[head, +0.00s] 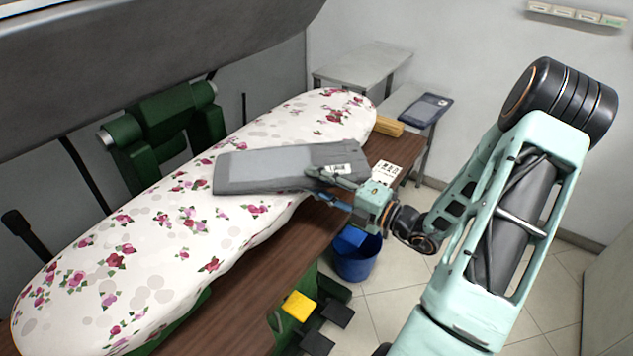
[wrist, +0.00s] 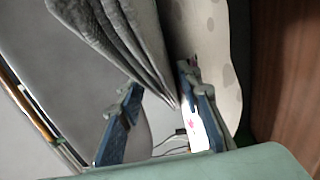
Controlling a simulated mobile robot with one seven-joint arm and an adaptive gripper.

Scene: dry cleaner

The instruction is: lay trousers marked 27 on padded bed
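Folded grey trousers (head: 265,170) extend over the middle of the padded bed (head: 105,270), which has a white cover with pink roses. A white tag (head: 340,169) is at their right end; I cannot read its number. My gripper (head: 335,182) is at that right end, over the bed's front edge.
The dark upper press head (head: 150,60) hangs open behind the bed. A wooden ledge (head: 235,310) runs along the front, with a tan block (head: 388,126) and a printed card (head: 386,173). Dark blue folded clothing (head: 426,109) lies on a side table. A blue bin (head: 358,262) and pedals (head: 300,306) are below.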

